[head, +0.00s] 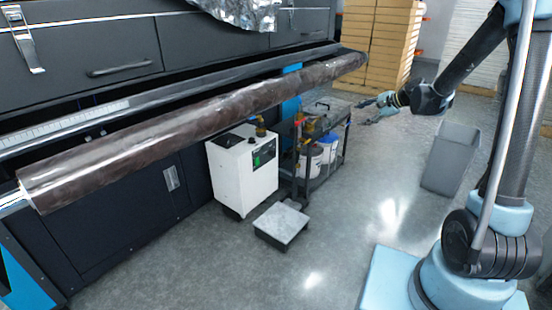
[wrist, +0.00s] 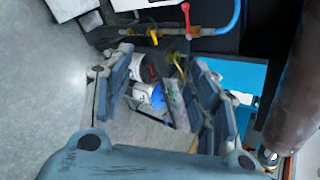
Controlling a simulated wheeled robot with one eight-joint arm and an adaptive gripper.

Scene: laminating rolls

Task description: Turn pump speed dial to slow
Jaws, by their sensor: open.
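The likely pump unit is a white box (head: 240,175) on the floor in front of the dark machine in the head view. A dark control panel (head: 264,153) with a small green patch is on its right-hand side. I cannot make out the speed dial or its setting. My gripper (head: 375,104) is to the right of the pump, beyond the small cart, apart from the panel. In the wrist view my gripper (wrist: 158,60) is open, with nothing between its fingers. The control panel is not clearly visible there.
A dark cart (head: 322,150) with white buckets stands right of the pump. A low platform (head: 281,224) lies before it. A long brown roll (head: 190,120) overhangs the pump. A grey bin (head: 451,160) stands at right. A pipe shows a yellow handle (wrist: 123,31) and a red handle (wrist: 186,14).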

